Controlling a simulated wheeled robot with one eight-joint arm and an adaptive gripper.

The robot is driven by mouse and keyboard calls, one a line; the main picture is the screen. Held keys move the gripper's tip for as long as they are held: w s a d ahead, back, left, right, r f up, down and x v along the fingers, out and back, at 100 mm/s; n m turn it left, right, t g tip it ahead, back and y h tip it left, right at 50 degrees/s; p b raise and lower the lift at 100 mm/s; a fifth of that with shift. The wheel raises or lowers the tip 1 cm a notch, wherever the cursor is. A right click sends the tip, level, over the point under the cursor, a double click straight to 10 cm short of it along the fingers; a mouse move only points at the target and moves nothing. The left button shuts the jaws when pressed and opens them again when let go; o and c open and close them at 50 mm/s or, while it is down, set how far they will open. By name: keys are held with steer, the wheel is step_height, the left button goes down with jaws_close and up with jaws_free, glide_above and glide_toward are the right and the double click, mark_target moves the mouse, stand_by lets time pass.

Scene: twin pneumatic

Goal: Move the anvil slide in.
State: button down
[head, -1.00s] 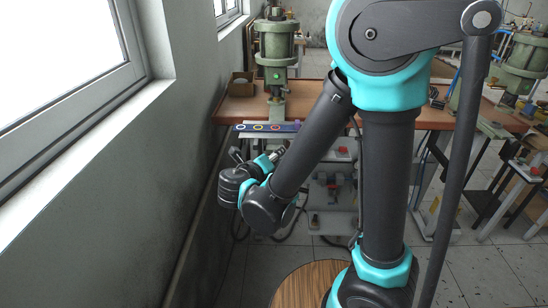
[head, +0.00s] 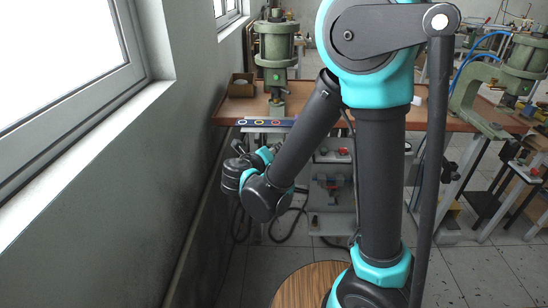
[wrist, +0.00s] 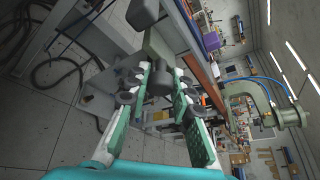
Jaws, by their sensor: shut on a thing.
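My gripper (wrist: 160,76) is shut on a dark block (wrist: 161,82) between its fingertips in the wrist view. A grey-green bar (wrist: 158,46), which looks like the anvil slide, runs just beyond this block, and the block seems to be its handle. In the head view, my gripper is largely hidden behind my arm. The far-left pneumatic press (head: 276,55) stands on the workbench (head: 238,108) above it. Where the slide meets the press cannot be seen.
A strip with coloured rings (head: 262,122) is on the bench's front edge. A second press (head: 510,72) stands at the right. The wall with the window (head: 70,70) is close on the left. Floor is clear around the front.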

steer(key=w, duration=0.8)
steer(key=shift+w, duration=0.4)
steer(key=c, duration=1.3)
jaws_free()
steer(key=shift+s, duration=0.1)
steer(key=v, duration=1.2)
